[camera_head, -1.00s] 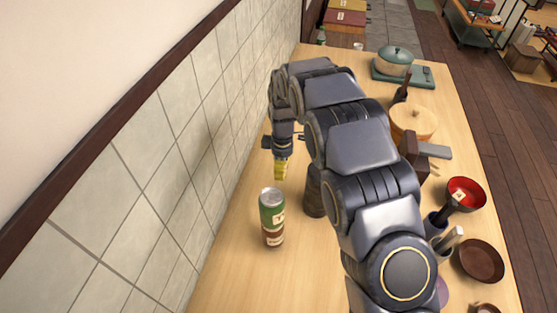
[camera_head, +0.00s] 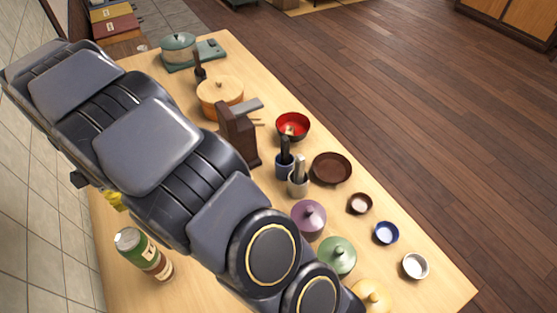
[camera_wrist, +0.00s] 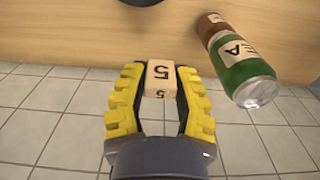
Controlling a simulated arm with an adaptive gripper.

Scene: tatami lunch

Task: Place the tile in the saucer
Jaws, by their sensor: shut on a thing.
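A pale tile (camera_wrist: 161,76) marked with a black 5 sits between the yellow-padded fingertips of my gripper (camera_wrist: 160,85) in the wrist view, and the gripper is shut on it. In the head view my arm hides most of my gripper (camera_head: 116,201); only a bit of yellow shows at the left, above the can, and the tile is hidden. A shallow brown round dish (camera_head: 331,168) lies on the right side of the counter. Small dishes in brown (camera_head: 360,203), blue (camera_head: 386,233) and white (camera_head: 414,266) stand nearer. I cannot tell which dish is the saucer.
A green can (camera_head: 143,252) stands at the left, close to my gripper. A red bowl (camera_head: 293,127) with something pale inside, a dark wooden block (camera_head: 238,135), utensil cups (camera_head: 298,184) and lidded purple (camera_head: 309,217) and green pots (camera_head: 336,257) crowd the counter's middle.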

